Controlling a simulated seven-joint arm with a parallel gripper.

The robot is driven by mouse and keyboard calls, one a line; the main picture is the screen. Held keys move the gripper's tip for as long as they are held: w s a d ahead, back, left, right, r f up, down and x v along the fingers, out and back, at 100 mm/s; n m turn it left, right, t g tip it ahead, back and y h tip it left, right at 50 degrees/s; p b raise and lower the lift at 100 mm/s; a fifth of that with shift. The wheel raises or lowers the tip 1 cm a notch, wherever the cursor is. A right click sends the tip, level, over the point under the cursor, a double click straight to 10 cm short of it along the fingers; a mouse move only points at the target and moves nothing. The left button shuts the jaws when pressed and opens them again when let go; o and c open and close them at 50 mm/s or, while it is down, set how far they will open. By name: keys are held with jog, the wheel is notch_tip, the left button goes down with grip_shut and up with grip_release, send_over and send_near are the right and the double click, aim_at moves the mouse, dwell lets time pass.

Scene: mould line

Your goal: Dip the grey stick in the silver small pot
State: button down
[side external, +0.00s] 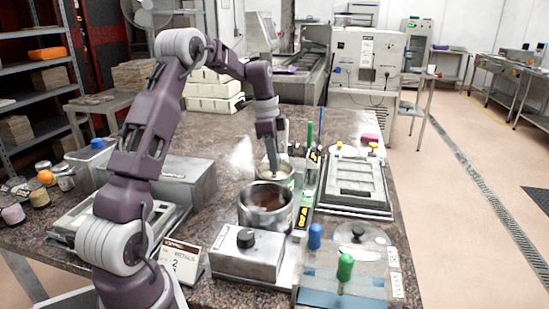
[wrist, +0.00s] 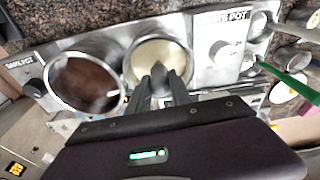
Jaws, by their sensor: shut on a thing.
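The silver small pot (wrist: 127,68) has a round metal rim and pale cream contents in the wrist view. In the side view the small pot (side external: 288,182) stands behind the larger pot, partly hidden by my arm. My gripper (wrist: 158,74) is shut, with its fingertips over the small pot's opening. It points down over the pot (side external: 272,158) in the side view. The grey stick is held between the fingers and is mostly hidden by them. I cannot tell how deep its lower end is.
A larger silver pot (side external: 265,203) with dark brown contents stands in front of the small pot. A control box with a black knob (side external: 246,239) is nearer still. A green upright stick (side external: 309,150) and a mould tray (side external: 355,186) are to the right.

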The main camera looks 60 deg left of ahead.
jog(key=shift+r, duration=0.1)
jog(key=shift+r, duration=3.65)
notch_tip(320, 180, up, 4)
